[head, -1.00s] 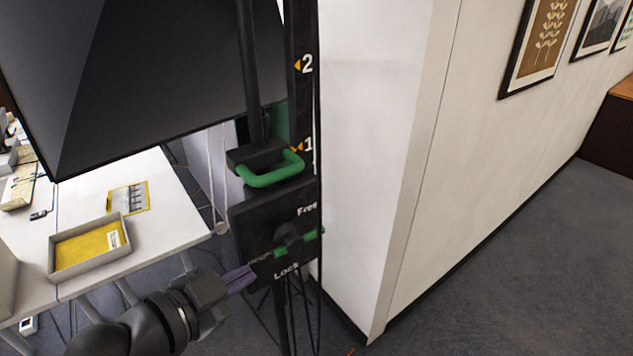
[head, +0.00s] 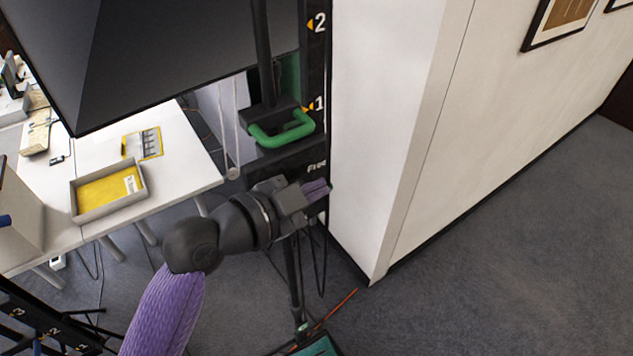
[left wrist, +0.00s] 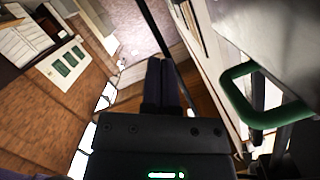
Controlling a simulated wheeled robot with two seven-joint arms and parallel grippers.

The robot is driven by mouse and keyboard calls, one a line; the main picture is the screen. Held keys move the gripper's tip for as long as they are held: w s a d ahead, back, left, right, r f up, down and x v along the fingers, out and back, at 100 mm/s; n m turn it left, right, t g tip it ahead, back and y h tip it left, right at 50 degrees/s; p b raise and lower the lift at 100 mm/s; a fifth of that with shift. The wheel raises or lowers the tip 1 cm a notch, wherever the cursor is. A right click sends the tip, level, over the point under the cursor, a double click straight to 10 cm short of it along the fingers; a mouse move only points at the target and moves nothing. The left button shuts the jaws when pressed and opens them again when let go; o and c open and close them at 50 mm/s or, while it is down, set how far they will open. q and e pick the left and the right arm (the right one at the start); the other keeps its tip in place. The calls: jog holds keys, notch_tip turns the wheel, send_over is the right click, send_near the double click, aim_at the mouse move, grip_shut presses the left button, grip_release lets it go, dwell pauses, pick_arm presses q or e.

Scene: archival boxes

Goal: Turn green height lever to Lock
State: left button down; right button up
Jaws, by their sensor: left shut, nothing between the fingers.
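My left gripper (head: 317,190) is in front of the black lever plate on the post, its purple fingers shut with nothing between them. The fingers also show closed together in the left wrist view (left wrist: 162,85). The green height lever is hidden behind my gripper in the head view; its present angle cannot be told. Only the "Free" label (head: 316,167) shows on the plate; the "Lock" label is covered. A green loop handle (head: 284,138) sits above the plate and appears at the right of the left wrist view (left wrist: 232,92). My right gripper is in neither view.
A large dark panel (head: 180,60) hangs left of the post. A white wall (head: 380,120) stands close on the right. A white table (head: 185,150) with a grey tray (head: 75,200) holding yellow content is at the left. Open grey carpet (head: 510,240) lies at the right.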

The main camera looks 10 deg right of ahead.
pick_arm(q)
jog(key=w+f, duration=0.1)
jog(key=f, duration=0.1)
jog(key=w+d+f, duration=0.1)
jog(key=w+f, duration=0.1)
jog(key=shift+w+d, duration=0.1)
jog(key=shift+d, duration=0.05)
